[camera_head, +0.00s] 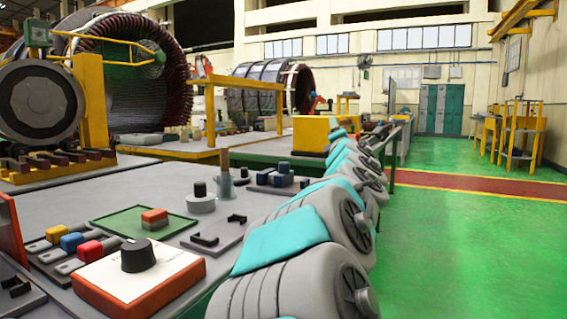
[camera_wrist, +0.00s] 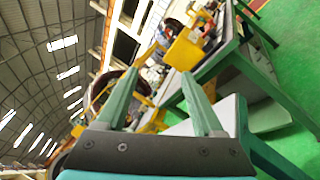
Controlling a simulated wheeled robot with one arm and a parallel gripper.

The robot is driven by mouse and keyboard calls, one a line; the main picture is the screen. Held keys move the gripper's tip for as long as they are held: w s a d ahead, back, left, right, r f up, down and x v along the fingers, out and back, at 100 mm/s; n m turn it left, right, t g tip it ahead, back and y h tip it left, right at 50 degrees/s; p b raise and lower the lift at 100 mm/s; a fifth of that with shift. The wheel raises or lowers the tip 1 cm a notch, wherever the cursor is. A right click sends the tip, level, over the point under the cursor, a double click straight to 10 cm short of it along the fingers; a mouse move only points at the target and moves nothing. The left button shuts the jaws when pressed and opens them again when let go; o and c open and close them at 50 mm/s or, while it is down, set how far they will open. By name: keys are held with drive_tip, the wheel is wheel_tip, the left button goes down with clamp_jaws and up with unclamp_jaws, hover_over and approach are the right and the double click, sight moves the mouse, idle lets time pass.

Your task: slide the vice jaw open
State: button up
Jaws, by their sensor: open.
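I cannot pick out the vice or its jaw for certain in either view. A low dark grey piece with blue blocks (camera_head: 276,179) sits on the grey workbench (camera_head: 130,185) in the head view, but I cannot tell whether it is the vice. My gripper (camera_wrist: 158,75) shows in the wrist view with two green fingers spread apart and nothing between them. It appears raised and tilted, with the hall roof to its left and a grey tabletop beyond the right finger. I cannot make out its fingers in the head view.
Large stators (camera_head: 125,75) stand behind. The green floor (camera_head: 450,250) at right is clear.

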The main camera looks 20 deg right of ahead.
wheel_tip(320, 180, up, 3)
drive_tip(key=w+a+n+t+y, duration=0.1)
drive_tip(key=w+n+t+y, duration=0.25)
drive_tip(key=n, duration=0.35)
drive_tip(key=n+g+y+p, duration=0.3)
drive_tip(key=n+g+y, duration=0.2)
drive_tip(key=n+y, duration=1)
approach(285, 173)
drive_tip(key=shift+n+h, duration=0.45)
drive_tip(key=shift+n, duration=0.25)
drive_tip(key=w, duration=0.1)
drive_tip(key=w+r, duration=0.2)
drive_tip(key=shift+w+a, duration=0.2)
drive_tip(key=shift+a, duration=0.15)
drive_tip(key=shift+p+x, duration=0.35)
drive_tip(key=shift+x, duration=3.5)
drive_tip(key=shift+a, duration=0.1)
clamp_jaws()
